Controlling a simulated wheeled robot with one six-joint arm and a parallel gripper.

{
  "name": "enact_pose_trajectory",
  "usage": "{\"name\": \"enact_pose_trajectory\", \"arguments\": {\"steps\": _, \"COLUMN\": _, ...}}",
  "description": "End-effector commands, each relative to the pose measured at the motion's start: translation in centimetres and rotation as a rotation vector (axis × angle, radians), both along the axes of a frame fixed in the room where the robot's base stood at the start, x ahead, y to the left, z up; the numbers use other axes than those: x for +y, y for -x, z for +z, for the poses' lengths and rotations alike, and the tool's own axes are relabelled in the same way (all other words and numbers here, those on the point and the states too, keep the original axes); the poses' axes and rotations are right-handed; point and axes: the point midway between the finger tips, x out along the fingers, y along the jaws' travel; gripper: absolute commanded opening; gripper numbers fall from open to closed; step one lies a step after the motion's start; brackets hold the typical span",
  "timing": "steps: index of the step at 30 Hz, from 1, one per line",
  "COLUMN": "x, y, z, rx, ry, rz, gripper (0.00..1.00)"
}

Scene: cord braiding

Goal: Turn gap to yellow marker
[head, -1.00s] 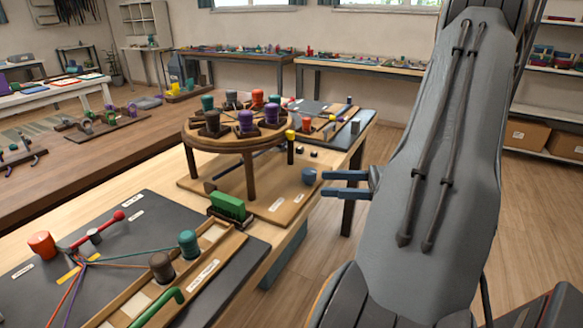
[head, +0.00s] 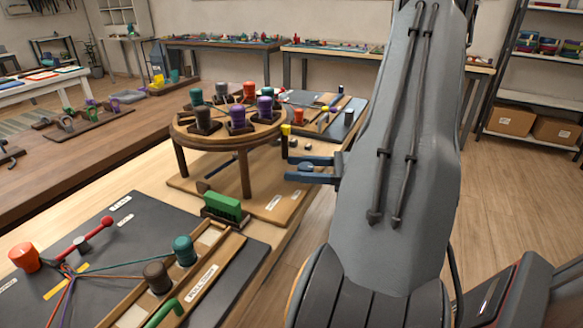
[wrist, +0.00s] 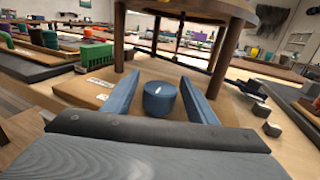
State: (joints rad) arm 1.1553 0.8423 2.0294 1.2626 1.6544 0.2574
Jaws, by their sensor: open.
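The round wooden braiding stand (head: 180,133) stands on legs on a wooden board. Teal, grey, red, purple and dark bobbins sit around its top. The gap in the ring is hard to make out among them. The yellow marker (head: 285,129) is on a dark post at the stand's right edge. A blue round knob (wrist: 159,101) sits on the board below the stand. My gripper (head: 290,168) is open, its blue fingers on either side of the knob. In the wrist view, clear space shows between the knob and each finger of my gripper (wrist: 161,82).
A green block (head: 223,206) sits on the board left of my gripper. A dark mat (head: 92,235) with cords, a red-ended rod and bobbins lies in front. Floor is open at right.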

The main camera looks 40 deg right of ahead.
Motion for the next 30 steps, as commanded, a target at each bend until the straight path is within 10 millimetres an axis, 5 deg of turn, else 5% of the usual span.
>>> {"name": "enact_pose_trajectory", "arguments": {"steps": 13, "x": 1.23, "y": -1.26, "z": 0.00, "rx": -0.001, "ry": 0.001, "rz": 0.004, "gripper": 0.52}}
{"name": "enact_pose_trajectory", "arguments": {"steps": 21, "x": 1.26, "y": -1.26, "z": 0.00, "rx": 0.000, "ry": 0.000, "rz": 0.005, "gripper": 0.12}}
{"name": "enact_pose_trajectory", "arguments": {"steps": 30, "x": 1.27, "y": -1.25, "z": -0.01, "rx": 0.000, "ry": 0.000, "rz": 0.005, "gripper": 0.12}}
